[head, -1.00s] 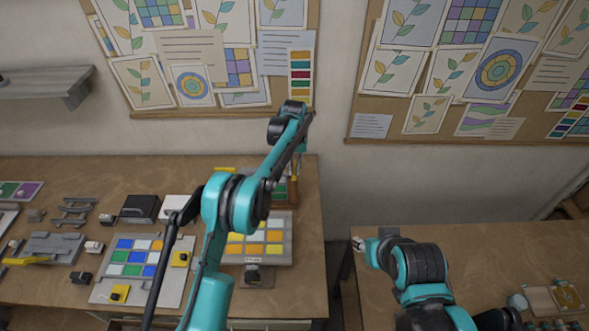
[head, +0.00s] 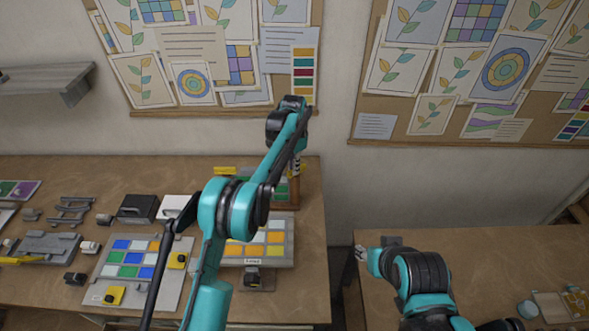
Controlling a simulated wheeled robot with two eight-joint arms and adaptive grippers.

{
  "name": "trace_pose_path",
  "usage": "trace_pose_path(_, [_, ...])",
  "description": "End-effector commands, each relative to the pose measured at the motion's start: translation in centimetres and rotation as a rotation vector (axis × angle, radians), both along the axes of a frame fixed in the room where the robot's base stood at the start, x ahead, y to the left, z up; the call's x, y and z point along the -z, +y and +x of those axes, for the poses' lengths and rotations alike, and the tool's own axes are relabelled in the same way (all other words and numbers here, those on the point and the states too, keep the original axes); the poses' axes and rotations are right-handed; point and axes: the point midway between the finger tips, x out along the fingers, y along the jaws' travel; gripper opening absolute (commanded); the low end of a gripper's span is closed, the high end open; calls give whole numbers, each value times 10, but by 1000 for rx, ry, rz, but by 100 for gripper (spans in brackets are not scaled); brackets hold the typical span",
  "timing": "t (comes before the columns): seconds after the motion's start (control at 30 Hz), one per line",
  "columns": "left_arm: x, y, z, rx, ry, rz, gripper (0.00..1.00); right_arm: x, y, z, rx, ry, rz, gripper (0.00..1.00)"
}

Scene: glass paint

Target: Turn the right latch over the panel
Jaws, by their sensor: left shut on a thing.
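My left arm reaches across the left table, and its left gripper (head: 294,174) points down at the table's back right. It is small and partly behind my forearm. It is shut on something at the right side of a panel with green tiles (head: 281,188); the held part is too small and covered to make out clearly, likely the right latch. A yellow piece (head: 225,170) shows at that panel's left.
A panel with yellow and orange tiles (head: 287,250) lies in front. A grey board with blue, white and green tiles (head: 98,291) carries two yellow-and-black latches (head: 114,295). Black and white boxes and grey parts stand at left. A gap separates the tables.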

Motion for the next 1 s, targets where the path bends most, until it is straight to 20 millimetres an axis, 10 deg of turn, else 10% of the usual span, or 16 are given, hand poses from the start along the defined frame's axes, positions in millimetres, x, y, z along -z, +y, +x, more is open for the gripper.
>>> trace_pose_path(1.0, [-1,3,9,628,-2,0,0,8,0,0,0,0,0,40])
